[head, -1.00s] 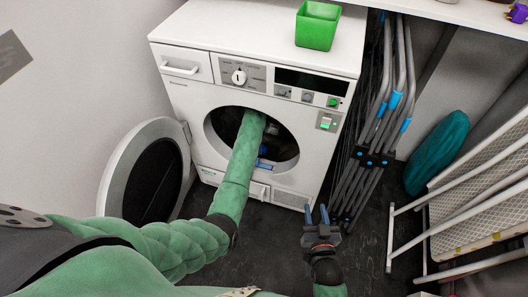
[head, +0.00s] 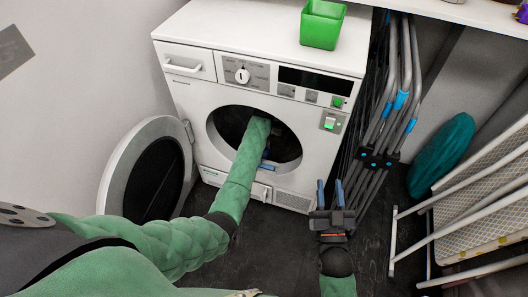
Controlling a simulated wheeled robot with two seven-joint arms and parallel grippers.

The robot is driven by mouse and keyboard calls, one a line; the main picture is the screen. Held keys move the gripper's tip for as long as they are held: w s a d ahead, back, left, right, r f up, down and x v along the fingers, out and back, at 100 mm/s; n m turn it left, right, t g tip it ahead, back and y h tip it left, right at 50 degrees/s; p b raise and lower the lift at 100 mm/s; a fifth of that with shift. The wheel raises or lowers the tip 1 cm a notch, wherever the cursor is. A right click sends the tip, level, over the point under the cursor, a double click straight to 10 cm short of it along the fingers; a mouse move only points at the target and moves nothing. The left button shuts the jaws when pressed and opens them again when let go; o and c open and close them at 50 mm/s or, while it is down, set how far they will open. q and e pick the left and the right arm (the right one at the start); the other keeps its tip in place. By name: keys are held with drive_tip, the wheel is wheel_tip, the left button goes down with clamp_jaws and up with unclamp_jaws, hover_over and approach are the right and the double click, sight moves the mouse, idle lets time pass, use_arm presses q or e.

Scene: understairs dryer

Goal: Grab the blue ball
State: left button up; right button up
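I cannot make out a blue ball in the head view. The white dryer (head: 200,105) stands with its round door open, and my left arm reaches through the opening into the dark drum (head: 285,145). My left gripper is inside the drum, mostly hidden by the forearm and shadow. A small blue piece (head: 267,166) shows at the lower rim beside the forearm; I cannot tell what it belongs to. My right gripper (head: 330,190) is outside, low in front of the dryer's right side, with its two blue fingers apart and nothing between them.
The open dryer door (head: 150,178) swings out to the left. A green container (head: 321,26) stands on top of the dryer. Folded grey metal frames (head: 390,110) lean at its right, with a teal bundle (head: 442,155) and a white rack (head: 480,195) further right.

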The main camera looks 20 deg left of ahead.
use_arm(q)
wheel_tip(320, 180, down, 3)
drive_tip(key=shift+r+b, duration=0.1)
drive_tip(key=shift+b, duration=0.25)
drive_tip(key=c, duration=1)
use_arm(e)
wheel_tip(320, 180, up, 9)
drive_tip(key=s+t, duration=0.1)
drive_tip(key=t, duration=0.2)
drive_tip(key=shift+s+d+y, duration=0.3)
drive_tip(key=shift+d, duration=0.1)
